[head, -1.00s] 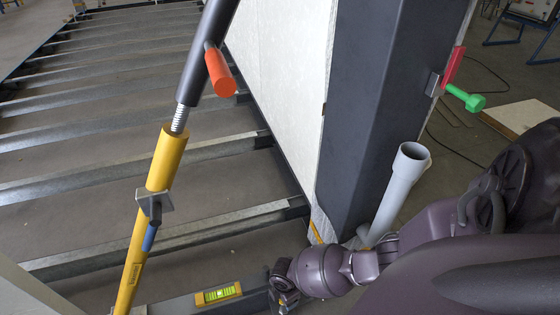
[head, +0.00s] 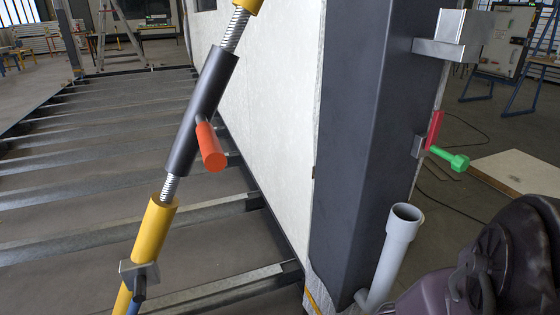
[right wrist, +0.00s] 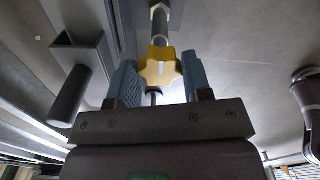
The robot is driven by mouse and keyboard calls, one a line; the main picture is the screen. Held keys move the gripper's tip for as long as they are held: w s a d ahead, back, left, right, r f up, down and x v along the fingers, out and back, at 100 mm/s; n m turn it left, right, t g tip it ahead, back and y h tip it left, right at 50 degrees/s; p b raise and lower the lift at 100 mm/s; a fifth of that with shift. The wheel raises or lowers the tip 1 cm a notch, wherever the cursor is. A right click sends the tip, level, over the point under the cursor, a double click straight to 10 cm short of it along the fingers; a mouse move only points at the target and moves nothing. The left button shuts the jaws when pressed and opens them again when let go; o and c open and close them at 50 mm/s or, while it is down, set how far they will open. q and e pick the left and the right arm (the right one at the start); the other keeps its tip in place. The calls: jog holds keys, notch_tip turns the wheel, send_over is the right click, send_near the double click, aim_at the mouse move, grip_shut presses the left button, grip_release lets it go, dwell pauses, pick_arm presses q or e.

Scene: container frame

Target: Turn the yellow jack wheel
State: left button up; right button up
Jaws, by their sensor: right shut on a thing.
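The yellow jack wheel (right wrist: 160,68) shows in the right wrist view as a lobed knob on the end of a metal rod (right wrist: 160,25). My right gripper (right wrist: 160,82) has one blue-grey finger on each side of the wheel and is shut on it. The finger contact faces are partly hidden by the wheel. The wheel is not visible in the head view, where only part of my right arm shows at the lower right. My left gripper is in neither current view.
A diagonal brace with a dark sleeve (head: 203,105), orange handle (head: 210,147) and yellow tube (head: 155,228) stands left of a dark post (head: 365,130). A grey pipe (head: 400,235) and green-knobbed latch (head: 450,158) are right.

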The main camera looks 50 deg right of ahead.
jog(key=shift+m, duration=0.3)
jog(key=m+p, duration=0.1)
jog(key=m, duration=0.3)
jog(key=shift+m, duration=0.3)
jog(key=m, duration=0.4)
jog(key=shift+m+p, duration=0.3)
jog(key=shift+p, duration=0.1)
jog(key=m, duration=0.2)
jog(key=shift+m, duration=0.3)
jog(key=shift+m+p, duration=0.35)
jog(key=shift+m, duration=0.85)
pick_arm(q)
jog(key=shift+r+g, duration=0.3)
jog(key=shift+g, duration=0.1)
pick_arm(e)
jog(key=shift+m, duration=1.1)
pick_arm(q)
jog(key=shift+s, duration=0.15)
pick_arm(e)
jog(key=shift+s, duration=0.1)
